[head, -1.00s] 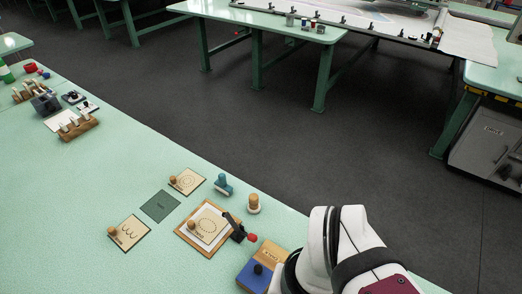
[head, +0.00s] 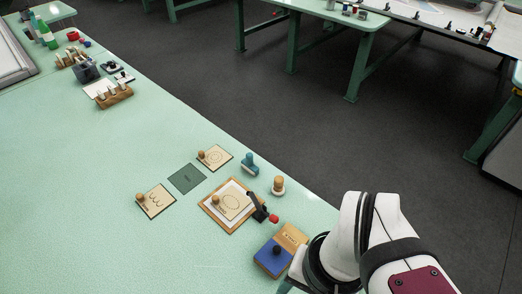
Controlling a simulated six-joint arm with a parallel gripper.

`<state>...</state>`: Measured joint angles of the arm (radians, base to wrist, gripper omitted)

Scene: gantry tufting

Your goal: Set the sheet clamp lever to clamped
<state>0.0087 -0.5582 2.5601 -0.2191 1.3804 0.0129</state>
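The sheet clamp lever (head: 258,204) is a black lever with a red knob (head: 273,218) at its lower right end. It sits at the right edge of a wooden board (head: 213,212) holding a white sheet (head: 243,214) and a wooden-knobbed template (head: 229,204). The lever's black part reaches along the board's right edge; I cannot tell if it presses on the sheet. My white arm stands at the lower right, beyond the blue and wooden block. My gripper's fingers are not visible.
Two knobbed template plates (head: 156,201) (head: 215,157) and a dark green pad (head: 187,179) lie nearby. A teal stamp (head: 250,164), a wooden-knobbed stamp (head: 278,186) and a blue pad with black knob (head: 272,257) stand close to the lever.

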